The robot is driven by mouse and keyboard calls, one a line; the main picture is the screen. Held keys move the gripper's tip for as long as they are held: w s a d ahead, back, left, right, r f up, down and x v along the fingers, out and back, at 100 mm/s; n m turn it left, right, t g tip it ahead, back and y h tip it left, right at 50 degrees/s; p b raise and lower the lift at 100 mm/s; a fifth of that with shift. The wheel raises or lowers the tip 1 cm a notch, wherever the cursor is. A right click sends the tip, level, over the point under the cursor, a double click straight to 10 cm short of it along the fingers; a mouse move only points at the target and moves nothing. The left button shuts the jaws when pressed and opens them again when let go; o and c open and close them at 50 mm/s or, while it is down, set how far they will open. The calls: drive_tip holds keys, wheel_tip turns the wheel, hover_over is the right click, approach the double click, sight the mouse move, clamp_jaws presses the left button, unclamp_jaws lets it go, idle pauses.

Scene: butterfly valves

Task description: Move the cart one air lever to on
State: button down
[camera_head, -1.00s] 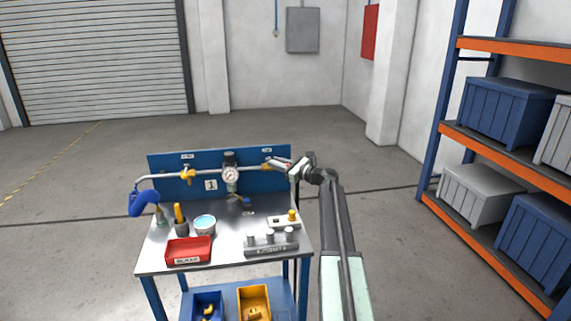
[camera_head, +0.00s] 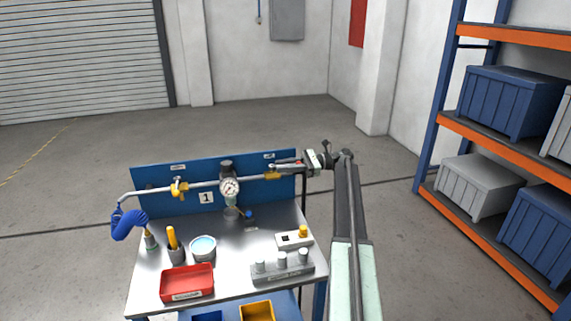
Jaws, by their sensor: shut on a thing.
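Cart one (camera_head: 222,272) has a metal top and a blue back panel (camera_head: 213,204) marked with a 1. A pipe crosses the panel with a yellow valve (camera_head: 179,190) at the left, a round gauge (camera_head: 229,187) in the middle and a yellow valve (camera_head: 274,175) at the right. Small labels above the valves are too small to read. My gripper (camera_head: 300,165) reaches in from the right at the panel's right end. It is shut on the right valve's lever (camera_head: 287,165), whose end is mostly hidden by the jaws.
A blue hose (camera_head: 127,224) hangs at the pipe's left end. A red tray (camera_head: 187,282), a cup with a yellow-handled tool (camera_head: 174,245), a bowl (camera_head: 203,248) and a grey block with pegs (camera_head: 283,269) stand on the top. Orange shelving (camera_head: 500,135) stands right; floor between is clear.

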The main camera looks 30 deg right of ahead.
drive_tip(key=shift+w+a+n+g, duration=0.15)
drive_tip(key=shift+a+n+g, duration=0.15)
drive_tip(key=shift+g, duration=0.2)
drive_tip(key=shift+d+r, duration=0.1)
drive_tip(key=shift+d, duration=0.1)
drive_tip(key=c, duration=1.5)
unclamp_jaws()
